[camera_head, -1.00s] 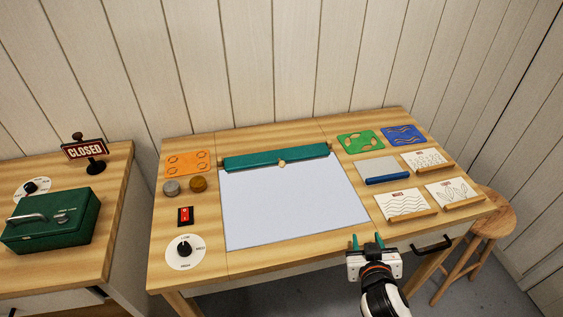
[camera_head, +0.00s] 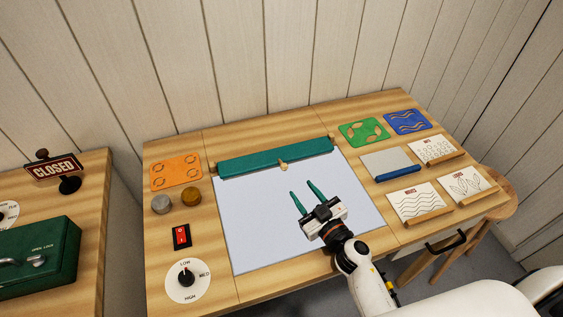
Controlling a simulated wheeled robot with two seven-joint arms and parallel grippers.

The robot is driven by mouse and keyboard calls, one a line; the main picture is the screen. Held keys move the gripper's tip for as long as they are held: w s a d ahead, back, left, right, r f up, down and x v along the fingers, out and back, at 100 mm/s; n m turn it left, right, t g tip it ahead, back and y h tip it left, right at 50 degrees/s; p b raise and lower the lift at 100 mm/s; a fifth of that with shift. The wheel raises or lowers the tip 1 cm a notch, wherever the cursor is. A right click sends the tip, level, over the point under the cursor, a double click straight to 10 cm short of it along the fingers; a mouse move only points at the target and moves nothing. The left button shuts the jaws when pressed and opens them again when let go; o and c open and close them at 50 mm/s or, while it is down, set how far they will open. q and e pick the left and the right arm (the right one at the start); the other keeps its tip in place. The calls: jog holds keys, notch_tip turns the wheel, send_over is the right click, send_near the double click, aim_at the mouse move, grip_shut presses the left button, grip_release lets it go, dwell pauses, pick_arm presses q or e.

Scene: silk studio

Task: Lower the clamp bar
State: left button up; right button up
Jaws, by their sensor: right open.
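The teal clamp bar (camera_head: 250,161) lies along the back edge of the pale printing bed (camera_head: 255,230), with a small wooden knob (camera_head: 283,167) at its front middle. Whether the bar is raised or down is hard to tell. My right gripper (camera_head: 305,190) is over the bed, in front of the bar and a little right of the knob. Its two green fingers are spread, empty and pointing toward the bar, apart from it. My left gripper is out of view.
Left of the bed are an orange stencil (camera_head: 176,172), two round pots, a red switch (camera_head: 181,236) and a dial (camera_head: 187,281). Right are green and blue stencils, a blue-handled squeegee (camera_head: 398,174) and several cards. A green box (camera_head: 40,257) stands on the left table.

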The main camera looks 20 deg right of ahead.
aim_at(284, 166)
jog(key=x, duration=1)
jog(key=shift+w+a, duration=0.15)
jog(key=shift+w, duration=0.2)
jog(key=shift+c, duration=0.5)
grip_shut()
